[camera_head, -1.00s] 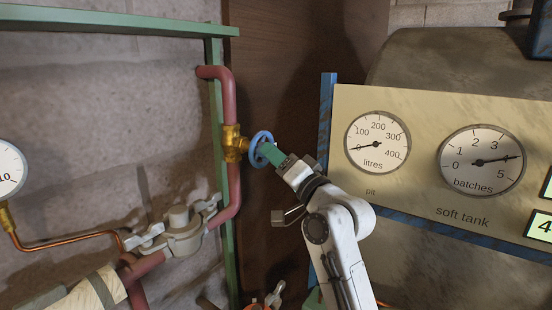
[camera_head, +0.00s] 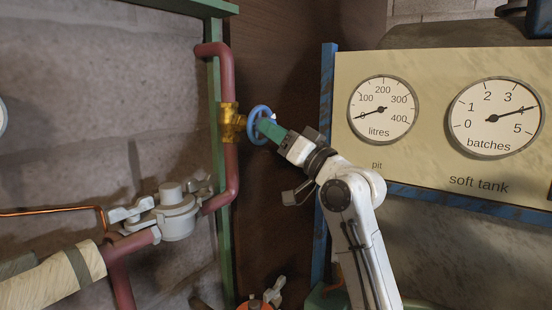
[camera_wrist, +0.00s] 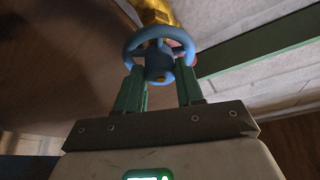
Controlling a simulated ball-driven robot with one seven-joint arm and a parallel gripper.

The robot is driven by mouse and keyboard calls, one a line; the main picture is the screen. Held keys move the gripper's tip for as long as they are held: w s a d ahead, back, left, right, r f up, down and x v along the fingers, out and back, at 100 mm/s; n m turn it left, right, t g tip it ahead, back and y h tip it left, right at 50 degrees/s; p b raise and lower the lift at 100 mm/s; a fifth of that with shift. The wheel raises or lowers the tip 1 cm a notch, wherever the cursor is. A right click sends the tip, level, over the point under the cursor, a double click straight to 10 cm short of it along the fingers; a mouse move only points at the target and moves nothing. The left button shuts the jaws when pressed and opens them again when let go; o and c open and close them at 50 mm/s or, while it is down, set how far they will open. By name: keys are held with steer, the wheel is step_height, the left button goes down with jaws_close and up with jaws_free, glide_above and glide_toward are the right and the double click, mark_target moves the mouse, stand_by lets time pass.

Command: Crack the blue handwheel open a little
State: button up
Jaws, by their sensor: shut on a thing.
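The blue handwheel (camera_head: 258,124) sits on a brass valve (camera_head: 231,122) in the red pipe, in the upper middle of the head view. My gripper (camera_head: 264,128) reaches it from the lower right, its green fingers shut on the wheel. In the wrist view the wheel (camera_wrist: 158,50) lies straight ahead with the brass valve (camera_wrist: 155,12) behind it. The two green fingers of my gripper (camera_wrist: 159,82) are at the lower part of the wheel, one on each side of its hub. The exact finger contact is partly hidden.
The red pipe (camera_head: 229,165) runs along a green post (camera_head: 215,100). A grey clamp fitting (camera_head: 175,215) is at lower left. A cream panel (camera_head: 430,165) with litres (camera_head: 383,109) and batches (camera_head: 494,117) dials stands to the right. A smaller valve (camera_head: 273,291) is below.

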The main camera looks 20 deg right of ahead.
steer(key=shift+w+d+f+n+g+y+b, duration=0.1)
steer(key=shift+n+g+y+b, duration=0.4)
steer(key=shift+n+b, duration=1.05)
steer(key=shift+w+d+n+g+y+b, duration=0.1)
steer(key=shift+n+g+y+b, duration=0.15)
steer(key=shift+n+y+b, duration=0.9)
steer(key=shift+d+f+n+g+y+b, duration=0.1)
steer(key=shift+n+g+y+b, duration=0.2)
steer(key=shift+n+b, duration=1.65)
steer(key=shift+r+m+b, duration=0.1)
steer(key=shift+m+b, duration=0.25)
steer(key=shift+b, duration=0.15)
steer(key=o, duration=1)
steer(key=shift+o, duration=0.2)
steer(key=shift+r, duration=0.1)
